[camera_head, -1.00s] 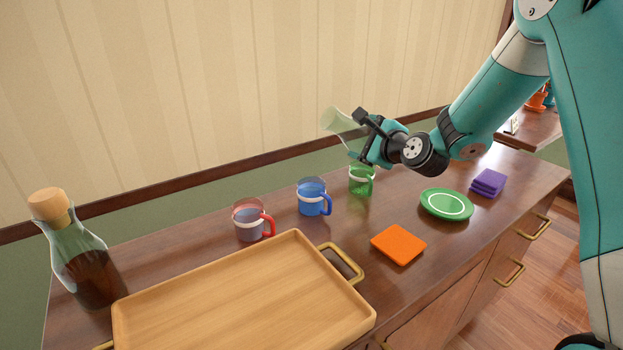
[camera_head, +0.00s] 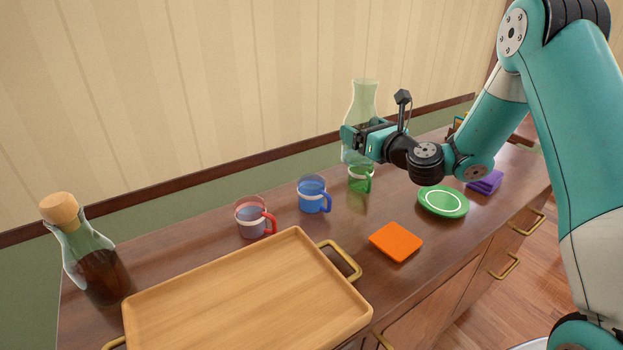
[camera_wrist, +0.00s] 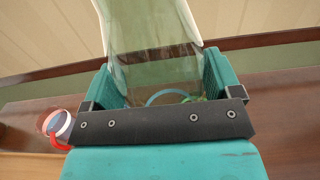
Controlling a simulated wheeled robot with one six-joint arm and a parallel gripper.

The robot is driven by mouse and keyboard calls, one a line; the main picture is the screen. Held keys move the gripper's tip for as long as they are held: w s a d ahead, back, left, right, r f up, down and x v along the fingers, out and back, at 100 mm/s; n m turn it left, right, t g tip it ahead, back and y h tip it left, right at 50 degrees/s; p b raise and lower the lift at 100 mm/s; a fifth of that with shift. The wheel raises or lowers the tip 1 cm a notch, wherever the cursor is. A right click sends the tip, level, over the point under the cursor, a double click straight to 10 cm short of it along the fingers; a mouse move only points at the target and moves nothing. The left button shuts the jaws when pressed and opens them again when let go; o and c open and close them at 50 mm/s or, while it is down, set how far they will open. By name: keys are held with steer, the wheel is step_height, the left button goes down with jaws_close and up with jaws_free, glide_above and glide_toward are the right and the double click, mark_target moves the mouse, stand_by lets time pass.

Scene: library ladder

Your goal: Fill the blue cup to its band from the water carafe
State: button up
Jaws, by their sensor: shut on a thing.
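My gripper (camera_head: 362,138) is shut on the clear carafe (camera_head: 364,98), which also fills the middle of the wrist view (camera_wrist: 155,45). The carafe stands upright in the jaws, and its lower part is partly hidden by them. In the head view it overlaps the top of the green cup; I cannot tell the gap between them. How much water it holds is unclear. The blue cup (camera_head: 312,196), see-through with a pale band and a handle on the right, stands upright on the cabinet top, left of my gripper. Its water level is too small to tell.
A red cup (camera_head: 252,218) stands left of the blue cup, the green cup (camera_head: 360,180) right of it. A wooden tray (camera_head: 250,300), corked bottle of dark liquid (camera_head: 95,265), orange square (camera_head: 396,242), green plate (camera_head: 443,202) and purple stack (camera_head: 485,182) share the top. The wall is close behind.

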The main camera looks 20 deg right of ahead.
mark_target(372, 114)
steer(key=shift+r+p, duration=2.15)
steer(key=shift+r, duration=0.25)
